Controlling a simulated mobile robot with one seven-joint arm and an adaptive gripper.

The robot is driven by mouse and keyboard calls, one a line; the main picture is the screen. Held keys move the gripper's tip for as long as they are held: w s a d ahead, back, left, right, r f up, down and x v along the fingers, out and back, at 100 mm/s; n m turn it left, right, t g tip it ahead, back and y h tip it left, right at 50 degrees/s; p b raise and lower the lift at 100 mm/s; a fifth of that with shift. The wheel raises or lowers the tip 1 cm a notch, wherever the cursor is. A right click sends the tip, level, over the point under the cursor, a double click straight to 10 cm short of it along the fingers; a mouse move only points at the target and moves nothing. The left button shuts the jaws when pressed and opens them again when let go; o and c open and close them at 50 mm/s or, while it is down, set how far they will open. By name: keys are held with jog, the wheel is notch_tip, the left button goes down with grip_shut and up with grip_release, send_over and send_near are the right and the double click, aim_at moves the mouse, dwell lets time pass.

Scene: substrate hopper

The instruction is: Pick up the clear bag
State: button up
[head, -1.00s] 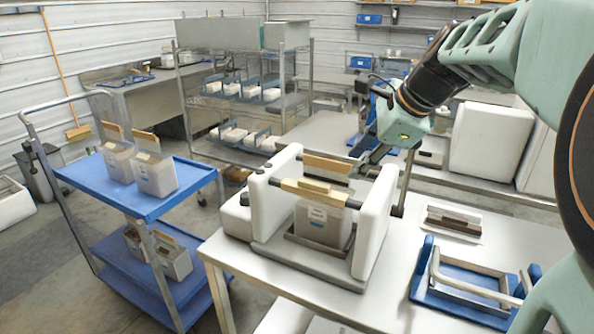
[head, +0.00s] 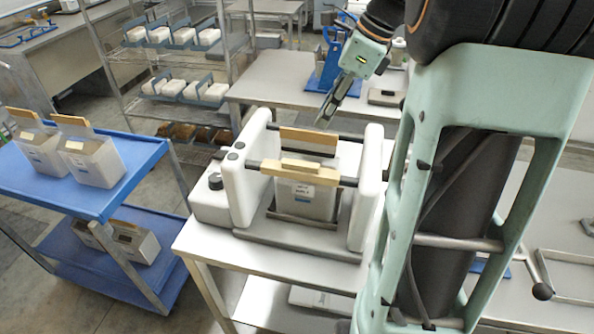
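A clear bag (head: 307,197) with greyish contents and a small white label hangs or stands between the two white end blocks of a bench device (head: 245,180). Wooden bars (head: 309,169) lie across its top. Two similar bags with tan tops, a left one (head: 40,150) and a right one (head: 92,158), stand on the blue cart at left. I cannot tell which bag is meant. My gripper (head: 325,118) points down behind and above the device, apart from all bags. Its fingers show nearly edge-on, so their opening is unclear. Nothing shows in it.
The blue cart (head: 140,165) has more bags on its lower shelf. A wire rack (head: 165,70) with white blocks in blue holders stands behind. A steel table (head: 265,90) with a blue stand (head: 330,65) is at the back. My arm hides much of the right side.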

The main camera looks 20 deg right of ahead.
aim_at(313, 136)
jog(key=x, duration=0.4)
jog(key=shift+a+f, duration=0.1)
jog(key=shift+f, duration=0.25)
jog(key=shift+x, duration=2.6)
jog(key=shift+w, duration=0.1)
jog(key=shift+f, duration=0.2)
jog(key=shift+c, duration=0.2)
grip_shut()
jog(key=shift+w+r, duration=0.1)
